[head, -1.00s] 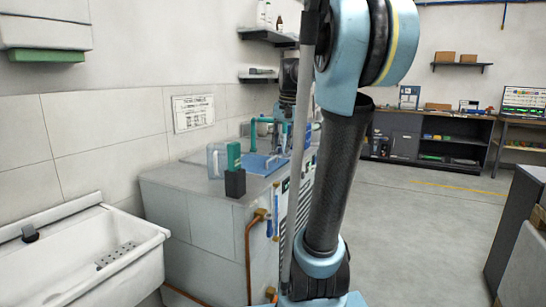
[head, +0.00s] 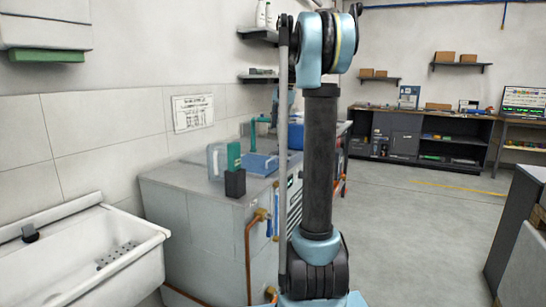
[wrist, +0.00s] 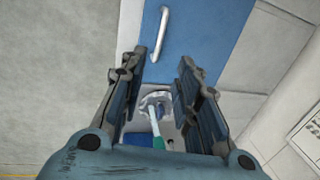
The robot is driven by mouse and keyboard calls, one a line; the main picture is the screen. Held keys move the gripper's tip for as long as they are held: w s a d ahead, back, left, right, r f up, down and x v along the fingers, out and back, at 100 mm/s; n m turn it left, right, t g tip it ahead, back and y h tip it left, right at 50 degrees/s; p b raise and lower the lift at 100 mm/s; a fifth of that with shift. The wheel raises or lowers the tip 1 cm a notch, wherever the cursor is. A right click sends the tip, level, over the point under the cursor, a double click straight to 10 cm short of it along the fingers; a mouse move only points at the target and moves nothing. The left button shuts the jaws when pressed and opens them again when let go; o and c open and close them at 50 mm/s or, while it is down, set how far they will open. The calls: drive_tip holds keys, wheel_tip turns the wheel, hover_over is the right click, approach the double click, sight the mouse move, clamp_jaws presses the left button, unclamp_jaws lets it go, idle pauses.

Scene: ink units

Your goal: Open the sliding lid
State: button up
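In the wrist view a flat blue panel (wrist: 195,35), which looks like the sliding lid, carries a silver bar handle (wrist: 161,32). My gripper (wrist: 165,65) is open, its two fingers apart with nothing between the tips. The handle shows just beyond the fingertips, nearer the left finger; I cannot tell how far below it lies. Under the panel's near edge a round metallic part and a white and teal object (wrist: 156,136) show between the fingers. In the head view my arm hides the gripper and much of the lid area.
A grey counter (head: 190,190) holds a clear container with a green part (head: 228,158), a black block (head: 235,183) and a blue tray-like item (head: 262,162). A white sink (head: 110,260) stands at left. Copper pipes run along the counter's side.

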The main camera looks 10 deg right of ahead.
sight(273, 158)
drive_tip(key=f, duration=0.4)
drive_tip(key=w+a+f, duration=0.1)
drive_tip(key=f, duration=0.4)
drive_tip(key=a+f, duration=0.1)
drive_tip(key=f, duration=0.4)
drive_tip(key=shift+w+a, duration=0.1)
drive_tip(key=shift+w, duration=0.2)
clamp_jaws()
drive_tip(key=shift+w, duration=0.1)
